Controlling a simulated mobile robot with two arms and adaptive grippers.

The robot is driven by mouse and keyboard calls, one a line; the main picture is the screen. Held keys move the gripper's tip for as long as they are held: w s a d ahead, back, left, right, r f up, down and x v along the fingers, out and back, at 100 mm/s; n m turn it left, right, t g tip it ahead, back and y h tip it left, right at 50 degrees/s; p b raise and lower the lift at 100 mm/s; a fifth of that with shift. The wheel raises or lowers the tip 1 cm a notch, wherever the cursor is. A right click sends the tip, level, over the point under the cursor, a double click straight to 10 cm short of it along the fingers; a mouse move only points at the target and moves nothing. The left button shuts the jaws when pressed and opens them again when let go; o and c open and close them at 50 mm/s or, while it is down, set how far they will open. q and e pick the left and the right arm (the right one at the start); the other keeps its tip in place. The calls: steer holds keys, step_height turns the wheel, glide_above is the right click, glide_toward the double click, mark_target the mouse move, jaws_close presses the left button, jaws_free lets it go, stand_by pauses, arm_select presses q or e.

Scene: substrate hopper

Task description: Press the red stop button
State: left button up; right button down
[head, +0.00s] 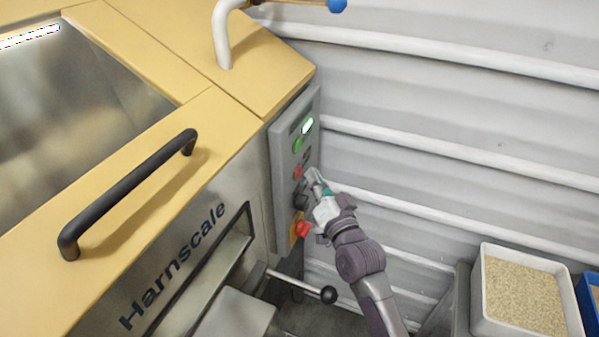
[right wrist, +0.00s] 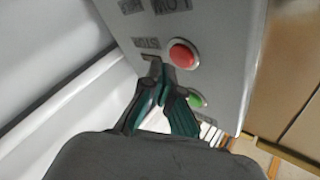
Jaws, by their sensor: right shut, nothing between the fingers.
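The red stop button (right wrist: 183,55) is round with a pale ring, on the grey control panel (right wrist: 222,62) in the right wrist view. In the head view it is the small red spot (head: 297,171) on the panel's face. My right gripper (right wrist: 160,75) is shut and empty. Its fingertips are close to the panel, just beside and below the red button in the wrist view; I cannot tell whether they touch the panel. A green button (right wrist: 196,100) is partly hidden behind a finger. My left gripper is not in view.
A larger red knob on yellow (head: 303,230) sits lower by the panel. A lever with a black ball (head: 328,294) sticks out below. A black handle (head: 125,190) is on the yellow machine. A white bin of grains (head: 525,295) stands right. A corrugated wall is behind.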

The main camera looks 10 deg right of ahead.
stand_by(0.4)
steer(key=shift+w+a, duration=0.2)
steer(key=shift+a, duration=0.15)
steer(key=shift+w+a+p, duration=0.3)
steer(key=shift+a+p, duration=0.05)
stand_by(0.7)
steer(key=shift+d, duration=0.1)
steer(key=shift+s+d+p, duration=0.3)
steer(key=shift+s+d, duration=0.2)
steer(key=shift+d, duration=0.1)
steer(key=shift+d, duration=0.1)
steer(key=shift+s+d+p, duration=0.3)
steer(key=shift+s+d, duration=0.4)
steer(key=shift+d, duration=0.3)
steer(key=shift+s+d+p, duration=0.3)
steer(key=shift+s+d, duration=0.4)
steer(key=shift+d, duration=0.3)
